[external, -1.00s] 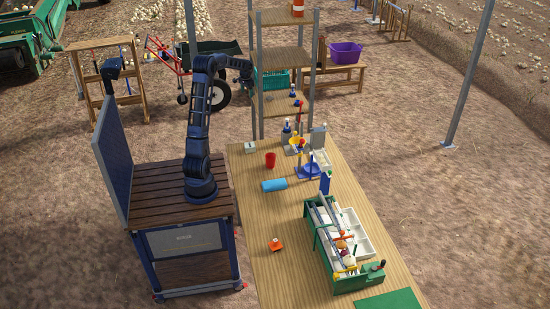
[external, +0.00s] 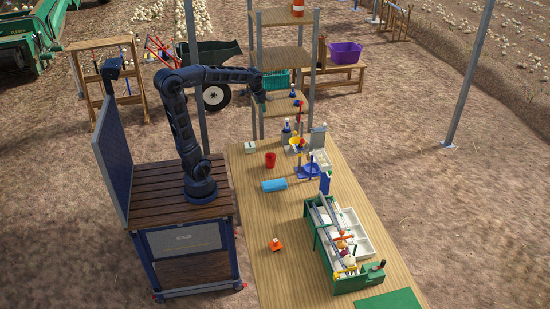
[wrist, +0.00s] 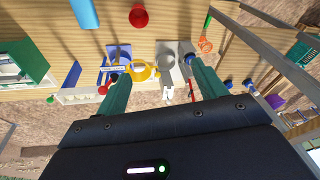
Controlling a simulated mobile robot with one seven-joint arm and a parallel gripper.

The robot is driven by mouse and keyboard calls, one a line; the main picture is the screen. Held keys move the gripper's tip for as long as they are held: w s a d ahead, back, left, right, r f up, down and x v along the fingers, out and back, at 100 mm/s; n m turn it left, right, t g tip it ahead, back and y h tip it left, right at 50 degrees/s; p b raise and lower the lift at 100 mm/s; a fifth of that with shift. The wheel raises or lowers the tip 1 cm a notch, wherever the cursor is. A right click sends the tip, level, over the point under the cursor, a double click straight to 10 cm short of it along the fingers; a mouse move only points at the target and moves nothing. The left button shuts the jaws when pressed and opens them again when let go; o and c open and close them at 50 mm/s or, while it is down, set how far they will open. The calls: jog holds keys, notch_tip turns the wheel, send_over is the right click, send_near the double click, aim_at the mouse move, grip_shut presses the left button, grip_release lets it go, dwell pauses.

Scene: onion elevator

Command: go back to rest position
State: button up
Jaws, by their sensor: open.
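My gripper (external: 262,104) hangs at the end of my raised arm, pointing down, above the far end of the wooden table and in front of the shelf rack. In the wrist view its two green fingers stand apart with nothing held between them, so my gripper (wrist: 160,74) is open and empty. Below and beyond the fingers lie a yellow ring-shaped item (wrist: 143,71), a grey holder (wrist: 167,62) and a red cup (wrist: 138,17). The fingers appear clear of all of them.
The table (external: 262,210) carries the red cup (external: 270,160), a blue cylinder (external: 274,185), an orange cone (external: 276,244) and a green elevator machine (external: 313,237) with white bins. The shelf rack (external: 256,62) stands close behind my gripper. The table's near left is mostly clear.

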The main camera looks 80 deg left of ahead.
jog(key=s+d+f+m+t+h, duration=0.1)
jog(key=s+d+f, duration=0.1)
jog(key=s+d, duration=0.6)
jog(key=s+d+f+m+t, duration=0.1)
jog(key=s+d+f+m, duration=0.1)
jog(key=s+d, duration=0.6)
jog(key=d, duration=0.5)
jog(key=shift+s+h, duration=0.3)
jog(key=shift+h, duration=0.1)
